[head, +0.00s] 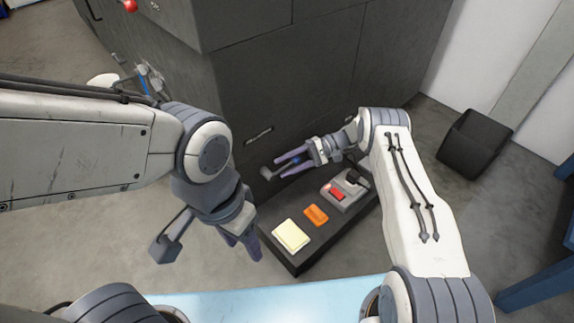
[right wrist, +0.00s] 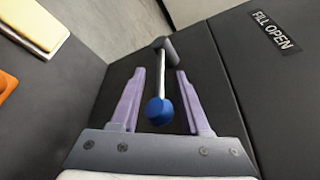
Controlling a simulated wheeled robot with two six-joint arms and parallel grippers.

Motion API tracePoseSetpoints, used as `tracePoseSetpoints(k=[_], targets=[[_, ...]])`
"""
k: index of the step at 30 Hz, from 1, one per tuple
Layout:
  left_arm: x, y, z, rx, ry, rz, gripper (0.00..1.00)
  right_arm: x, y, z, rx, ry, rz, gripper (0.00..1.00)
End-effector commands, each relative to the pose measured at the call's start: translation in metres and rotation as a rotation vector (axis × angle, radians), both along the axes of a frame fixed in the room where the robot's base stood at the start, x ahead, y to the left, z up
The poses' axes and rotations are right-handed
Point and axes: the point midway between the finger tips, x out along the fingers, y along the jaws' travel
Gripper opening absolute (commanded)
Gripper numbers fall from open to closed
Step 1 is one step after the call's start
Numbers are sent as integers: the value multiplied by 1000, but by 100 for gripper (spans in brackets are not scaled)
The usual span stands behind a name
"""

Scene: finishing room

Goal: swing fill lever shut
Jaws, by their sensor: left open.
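The fill lever has a blue ball knob (right wrist: 159,110), a thin pale rod (right wrist: 161,75) and a grey pivot block (right wrist: 164,44). In the right wrist view the knob and rod lie between the two purple fingers of my right gripper (right wrist: 160,71), with a gap on each side. My right gripper (head: 280,168) is open around the lever, in front of the dark cabinet; the blue knob (head: 297,160) shows between its fingers in the head view. A "FILL OPEN" label (right wrist: 276,32) is on the dark panel. My left gripper (head: 241,246) is open and empty, lower and left.
A dark plinth (head: 305,262) carries a cream pad (head: 291,235), an orange block (head: 316,215) and a grey box with a red switch (head: 336,192). The dark cabinet (head: 290,90) stands behind. A black bin (head: 474,143) stands on the floor at right.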

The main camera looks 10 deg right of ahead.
Motion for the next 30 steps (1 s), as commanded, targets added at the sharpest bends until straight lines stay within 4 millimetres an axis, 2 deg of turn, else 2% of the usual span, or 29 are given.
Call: tracePoseSetpoints(k=[8, 13, 21, 30], targets=[[0, 0, 2, 0, 0, 0, 50, 1, -6, 2, 0, 3, -1, 46], [0, 0, 9, 0, 0, 0, 50, 8, -28, 8, -1, 1, -1, 46], [0, 0, 5, 0, 0, 0, 50, 22, -70, 13, 0, -2, 0, 46], [0, 0, -8, 0, 0, 0, 50, 30, -94, 19, 1, -1, 1, 46]])
